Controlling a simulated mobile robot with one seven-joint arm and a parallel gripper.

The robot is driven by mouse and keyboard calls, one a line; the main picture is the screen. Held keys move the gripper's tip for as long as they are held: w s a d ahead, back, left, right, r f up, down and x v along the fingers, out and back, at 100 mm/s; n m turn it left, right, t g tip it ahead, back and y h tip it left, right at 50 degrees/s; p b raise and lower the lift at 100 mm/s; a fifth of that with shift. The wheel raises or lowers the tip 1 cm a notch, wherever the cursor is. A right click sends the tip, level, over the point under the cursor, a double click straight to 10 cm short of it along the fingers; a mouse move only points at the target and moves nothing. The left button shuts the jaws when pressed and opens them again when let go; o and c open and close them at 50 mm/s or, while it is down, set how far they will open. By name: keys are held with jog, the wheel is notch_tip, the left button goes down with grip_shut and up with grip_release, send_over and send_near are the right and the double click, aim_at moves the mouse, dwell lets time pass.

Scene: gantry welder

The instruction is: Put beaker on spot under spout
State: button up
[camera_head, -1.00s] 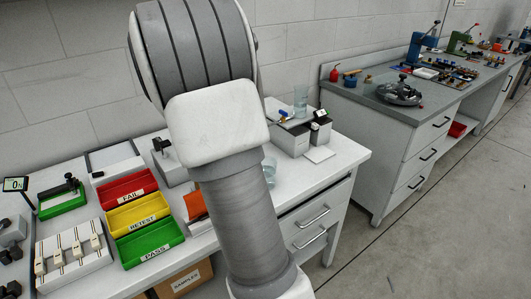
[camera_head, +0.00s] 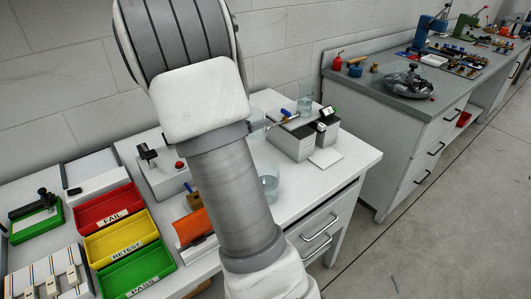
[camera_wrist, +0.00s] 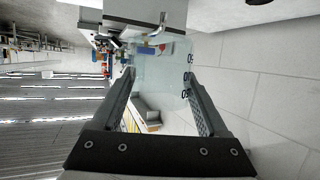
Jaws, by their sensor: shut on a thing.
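A clear glass beaker with dark markings (camera_wrist: 172,82) fills the space between the fingers of my gripper (camera_wrist: 157,78) in the wrist view. My gripper is shut on it. In the head view my arm hides the gripper, and a piece of clear glass (camera_head: 257,121) shows just right of the arm. The grey-white dispenser unit (camera_head: 291,143), with a blue-tipped part and small display, stands at the table's back right. A pale square plate (camera_head: 325,157) lies in front of it. I cannot clearly make out the spout.
A second clear beaker (camera_head: 269,184) stands on the white table right of my arm. Another (camera_head: 305,103) is at the dispenser. Red (camera_head: 103,207), yellow and green trays lie left. A grey-topped bench (camera_head: 375,93) stands right.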

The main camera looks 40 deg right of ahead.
notch_tip(320, 180, down, 14)
jog(key=b, duration=0.4)
jog(key=shift+f, duration=0.1)
jog(key=d, duration=0.3)
jog(key=shift+w+r, duration=0.35)
jog(key=shift+w+d, duration=0.25)
jog(key=shift+d, duration=0.55)
jog(key=x, duration=0.3)
jog(key=shift+d+r+b, duration=0.1)
jog(key=shift+d+b, duration=0.15)
jog(key=shift+b, duration=0.1)
jog(key=shift+w, duration=0.1)
jog(key=shift+f, duration=0.35)
jog(key=o, duration=1.2)
jog(key=shift+o, duration=0.2)
